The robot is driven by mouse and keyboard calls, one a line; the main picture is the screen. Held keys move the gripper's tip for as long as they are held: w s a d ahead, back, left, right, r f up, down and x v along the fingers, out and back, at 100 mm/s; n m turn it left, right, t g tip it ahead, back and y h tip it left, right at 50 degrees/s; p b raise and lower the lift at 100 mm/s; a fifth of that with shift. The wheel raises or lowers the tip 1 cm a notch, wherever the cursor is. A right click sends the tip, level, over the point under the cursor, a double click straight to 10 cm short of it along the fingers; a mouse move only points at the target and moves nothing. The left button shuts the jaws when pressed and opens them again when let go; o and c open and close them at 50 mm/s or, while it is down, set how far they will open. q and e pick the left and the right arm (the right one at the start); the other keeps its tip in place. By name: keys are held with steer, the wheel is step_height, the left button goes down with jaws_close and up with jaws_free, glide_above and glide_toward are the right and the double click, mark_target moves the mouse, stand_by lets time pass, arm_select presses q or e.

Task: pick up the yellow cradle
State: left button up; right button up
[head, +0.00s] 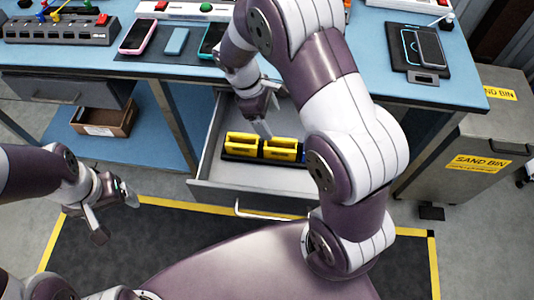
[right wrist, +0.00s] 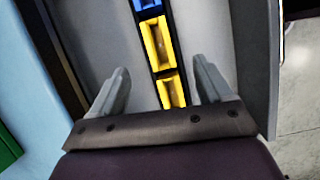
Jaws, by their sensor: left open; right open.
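Two yellow cradles sit in a row on a dark strip in the open drawer, the left one (head: 241,144) and the right one (head: 281,150). A blue piece at the row's right end is mostly behind my right arm. The right wrist view shows a yellow cradle (right wrist: 157,43) ahead of the jaws, another (right wrist: 171,92) between the fingers, and the blue piece (right wrist: 146,4) at the top edge. My right gripper (head: 260,116) is open and empty above the row; it also shows in the right wrist view (right wrist: 161,72). My left gripper (head: 115,212) is open and empty, left of the drawer.
The grey drawer (head: 225,192) stands pulled out under the blue workbench (head: 280,62). Phones, a power strip (head: 62,31) and a black pad (head: 405,60) lie on the bench. A cardboard box (head: 105,119) is on the lower shelf. A sand bin (head: 460,185) stands right.

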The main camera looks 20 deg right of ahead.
mark_target(281, 145)
steer(key=shift+n+h, duration=0.3)
steer(key=shift+n, duration=0.2)
steer(key=x, duration=0.8)
steer(key=w+a+x, duration=0.1)
steer(key=x, duration=0.4)
steer(key=shift+s+f+b, duration=0.1)
steer(key=shift+f+b, duration=0.25)
steer(key=shift+b, duration=0.05)
steer(key=shift+a, duration=0.1)
steer(key=c, duration=1.1)
